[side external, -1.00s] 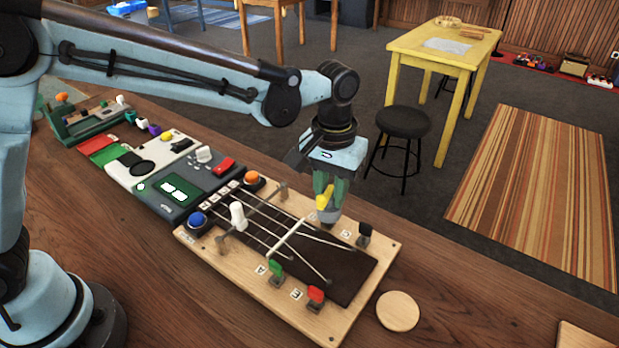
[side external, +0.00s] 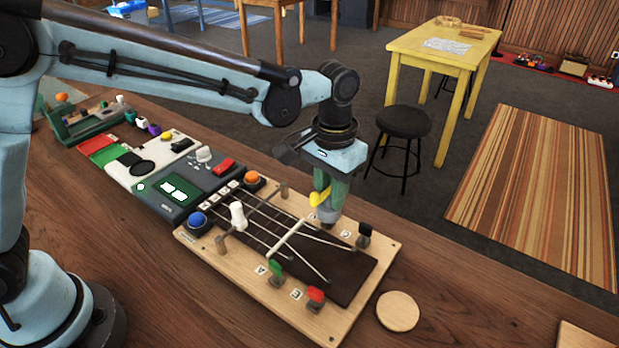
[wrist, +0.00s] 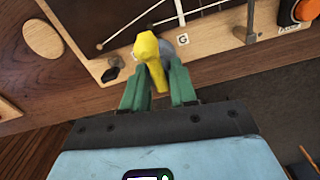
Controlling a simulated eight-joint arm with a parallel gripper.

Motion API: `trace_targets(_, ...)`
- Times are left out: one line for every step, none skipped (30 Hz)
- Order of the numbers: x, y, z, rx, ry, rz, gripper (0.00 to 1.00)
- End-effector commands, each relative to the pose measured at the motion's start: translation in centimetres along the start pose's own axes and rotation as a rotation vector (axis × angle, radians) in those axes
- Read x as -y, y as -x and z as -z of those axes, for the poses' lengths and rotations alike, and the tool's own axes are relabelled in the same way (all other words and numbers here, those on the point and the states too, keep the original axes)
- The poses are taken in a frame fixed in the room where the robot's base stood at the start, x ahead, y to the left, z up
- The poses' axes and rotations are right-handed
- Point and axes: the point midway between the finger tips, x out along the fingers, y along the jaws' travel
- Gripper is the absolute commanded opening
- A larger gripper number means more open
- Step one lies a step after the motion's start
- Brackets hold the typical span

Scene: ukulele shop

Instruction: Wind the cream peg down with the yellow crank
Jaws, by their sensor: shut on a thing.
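My gripper (side external: 333,192) points down at the far edge of the wooden string board (side external: 215,258), its green fingers shut on the yellow crank (side external: 319,197). In the wrist view the crank (wrist: 148,48) sits between my gripper's fingers (wrist: 158,84), its yellow arm sticking out past them. A grey part (side external: 329,216) of the crank reaches down to the board, beside the G label (wrist: 183,40). I see no cream peg there; what is under the crank is hidden. A whitish cylinder (side external: 237,215) stands among the strings.
A black peg (side external: 364,236) stands close to the right of my gripper. Green (side external: 276,268) and red (side external: 316,295) pegs stand along the near edge. Orange (side external: 252,178) and blue (side external: 197,219) knobs are at the left end. A round wooden disc (side external: 398,311) lies on the bench.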

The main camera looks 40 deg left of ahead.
Motion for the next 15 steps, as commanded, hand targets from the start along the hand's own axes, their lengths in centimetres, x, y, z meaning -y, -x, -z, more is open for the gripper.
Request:
trace_targets(0.03,0.00,0.00,0.000,0.001,0.001,0.00)
trace_targets(0.03,0.00,0.00,0.000,0.001,0.001,0.00)
trace_targets(0.03,0.00,0.00,0.000,0.001,0.001,0.00)
trace_targets(0.03,0.00,0.00,0.000,0.001,0.001,0.00)
trace_targets(0.03,0.00,0.00,0.000,0.002,0.001,0.00)
trace_targets(0.02,0.00,0.00,0.000,-0.001,0.001,0.00)
trace_targets(0.02,0.00,0.00,0.000,-0.009,0.001,0.00)
trace_targets(0.02,0.00,0.00,0.000,-0.024,0.001,0.00)
trace_targets(0.02,0.00,0.00,0.000,-0.054,0.001,0.00)
trace_targets(0.01,0.00,0.00,0.000,-0.083,0.001,0.00)
trace_targets(0.01,0.00,0.00,0.000,-0.114,0.001,0.00)
trace_targets(0.00,0.00,0.00,0.000,-0.153,0.001,0.00)
trace_targets(0.00,0.00,0.00,0.000,-0.180,0.001,0.00)
trace_targets(0.00,0.00,0.00,0.000,-0.204,0.001,0.00)
trace_targets(-0.01,0.00,0.00,0.000,-0.230,0.001,0.00)
